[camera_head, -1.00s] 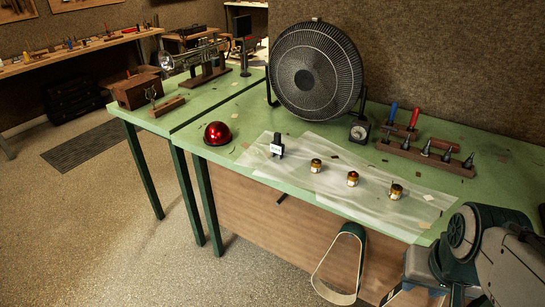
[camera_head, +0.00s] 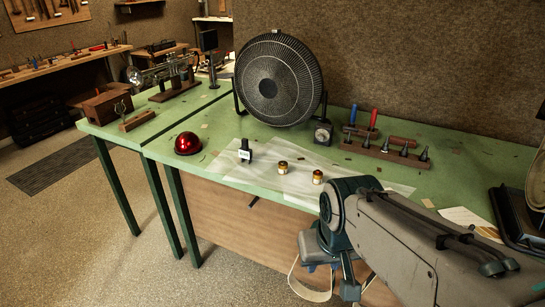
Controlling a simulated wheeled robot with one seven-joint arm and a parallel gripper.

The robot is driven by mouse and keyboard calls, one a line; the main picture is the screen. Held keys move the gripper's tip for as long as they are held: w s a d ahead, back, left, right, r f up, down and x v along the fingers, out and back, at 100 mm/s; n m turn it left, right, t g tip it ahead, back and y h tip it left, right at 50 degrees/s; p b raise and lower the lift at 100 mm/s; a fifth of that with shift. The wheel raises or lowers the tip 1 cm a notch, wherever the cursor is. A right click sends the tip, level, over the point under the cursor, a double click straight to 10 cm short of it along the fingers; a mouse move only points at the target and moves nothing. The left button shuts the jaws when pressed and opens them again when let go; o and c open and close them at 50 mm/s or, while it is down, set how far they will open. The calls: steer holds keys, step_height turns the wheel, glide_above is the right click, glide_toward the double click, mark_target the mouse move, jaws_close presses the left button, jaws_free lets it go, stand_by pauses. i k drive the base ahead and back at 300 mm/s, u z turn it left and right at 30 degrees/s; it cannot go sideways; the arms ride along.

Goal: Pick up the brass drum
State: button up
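Two small brass-coloured drums stand upright on a translucent sheet (camera_head: 240,172) on the green bench. The left drum (camera_head: 282,167) and the right drum (camera_head: 317,177) are a short way apart, with darker tops. A third similar drum, seen earlier to their right, is hidden behind my arm. My arm comes in from the right, and its bent joint covers the right part of the sheet. Parts of the arm hang down in front of the bench. I cannot make out gripper fingers, and nothing touches the two visible drums.
A red dome (camera_head: 188,143) and a small black labelled stand (camera_head: 245,151) lie left of the drums. A large black fan (camera_head: 277,80), a gauge (camera_head: 323,132) and a wooden tool rack (camera_head: 380,153) stand behind. A pale loop (camera_head: 303,284) hangs at the bench front.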

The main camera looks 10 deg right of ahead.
mark_target(282, 169)
steer(key=u, duration=1.15)
steer(key=i, duration=2)
steer(key=z, duration=3.4)
